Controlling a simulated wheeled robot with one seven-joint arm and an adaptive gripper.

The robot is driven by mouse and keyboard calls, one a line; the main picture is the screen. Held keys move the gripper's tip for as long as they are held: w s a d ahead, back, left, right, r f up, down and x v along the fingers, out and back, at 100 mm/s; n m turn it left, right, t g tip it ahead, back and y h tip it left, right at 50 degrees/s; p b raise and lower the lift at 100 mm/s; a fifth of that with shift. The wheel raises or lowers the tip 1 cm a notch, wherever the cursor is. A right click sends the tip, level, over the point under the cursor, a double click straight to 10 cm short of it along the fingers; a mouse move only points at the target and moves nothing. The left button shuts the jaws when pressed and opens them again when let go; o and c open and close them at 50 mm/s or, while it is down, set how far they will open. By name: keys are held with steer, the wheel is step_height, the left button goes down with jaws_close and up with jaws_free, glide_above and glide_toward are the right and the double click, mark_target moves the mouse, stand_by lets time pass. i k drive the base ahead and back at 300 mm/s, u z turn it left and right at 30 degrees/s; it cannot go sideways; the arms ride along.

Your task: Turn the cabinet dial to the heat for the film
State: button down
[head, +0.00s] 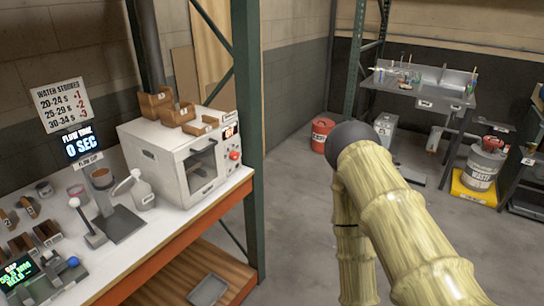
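The white cabinet (172,158) stands on the bench at left-centre, its dark front window facing right. A red dial (235,156) is on the right side of its front, below a small display (230,132) with orange characters too small to read surely. The dial's pointer and marks cannot be made out. A green-lit readout (20,272) at the lower left seems to say "GAP" with a number and "HELD"; the number is not clear. My gripper is not in view; a jointed yellow arm with a dark rounded joint fills the right foreground, apart from the cabinet.
Wooden boxes (155,103) sit on the cabinet. A spray bottle (140,188) and a flow cup stand (103,180) are left of it. A green post (248,120) rises beside the cabinet's right side. Open floor (295,200) lies right of the bench.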

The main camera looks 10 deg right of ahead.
mark_target(233, 155)
steer(key=k, duration=0.6)
steer(key=u, duration=0.55)
steer(key=i, duration=1)
steer(key=z, duration=0.75)
